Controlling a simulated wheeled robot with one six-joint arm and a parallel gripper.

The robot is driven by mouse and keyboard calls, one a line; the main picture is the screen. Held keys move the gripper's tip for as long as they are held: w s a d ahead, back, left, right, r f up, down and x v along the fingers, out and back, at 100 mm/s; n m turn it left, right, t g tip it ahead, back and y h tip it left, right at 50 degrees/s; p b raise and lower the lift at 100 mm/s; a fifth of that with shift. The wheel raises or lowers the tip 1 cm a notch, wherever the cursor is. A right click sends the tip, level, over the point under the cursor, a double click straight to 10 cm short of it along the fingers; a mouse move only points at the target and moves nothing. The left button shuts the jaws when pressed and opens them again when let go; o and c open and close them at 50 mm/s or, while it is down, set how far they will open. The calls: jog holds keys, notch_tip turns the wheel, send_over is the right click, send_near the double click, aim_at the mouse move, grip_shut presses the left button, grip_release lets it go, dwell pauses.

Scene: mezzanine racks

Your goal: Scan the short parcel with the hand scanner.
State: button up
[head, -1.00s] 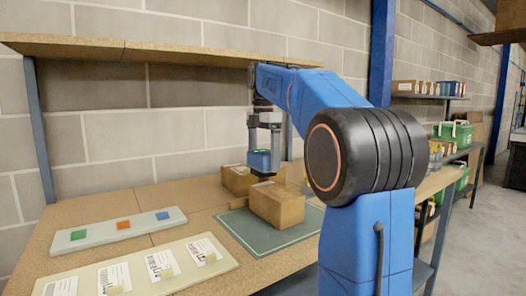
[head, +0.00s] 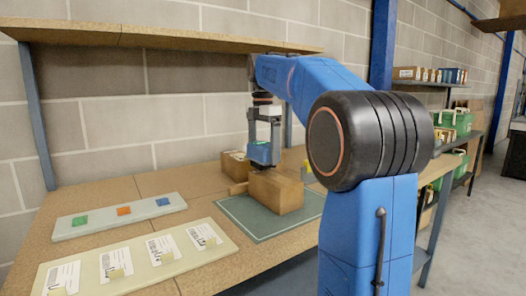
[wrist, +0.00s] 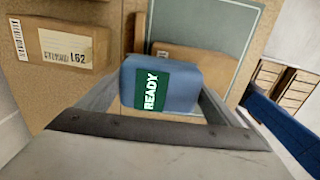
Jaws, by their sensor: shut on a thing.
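My gripper (head: 264,138) is shut on the blue hand scanner (head: 262,153), which shows between the fingers in the wrist view (wrist: 186,88). Its green screen reads READY. A brown parcel (head: 278,194) stands on the green mat (head: 255,231), just below the scanner. In the head view the scanner overlaps its upper edge, and I cannot tell whether they touch. In the wrist view the scanner hides part of a brown box below. Another brown parcel (head: 233,164) stands behind, and a labelled parcel (wrist: 68,46) shows in the wrist view. I cannot tell which is short.
A pale strip (head: 100,219) with green, orange and blue squares lies on the bench at left. A board (head: 216,248) with several printed labels lies in front of it. A shelf (head: 150,36) hangs above the bench. Racks with green crates (head: 453,121) stand at right.

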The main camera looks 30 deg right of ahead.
jog(key=shift+f, duration=0.75)
dwell(0.8)
jog(key=shift+r, duration=3.5)
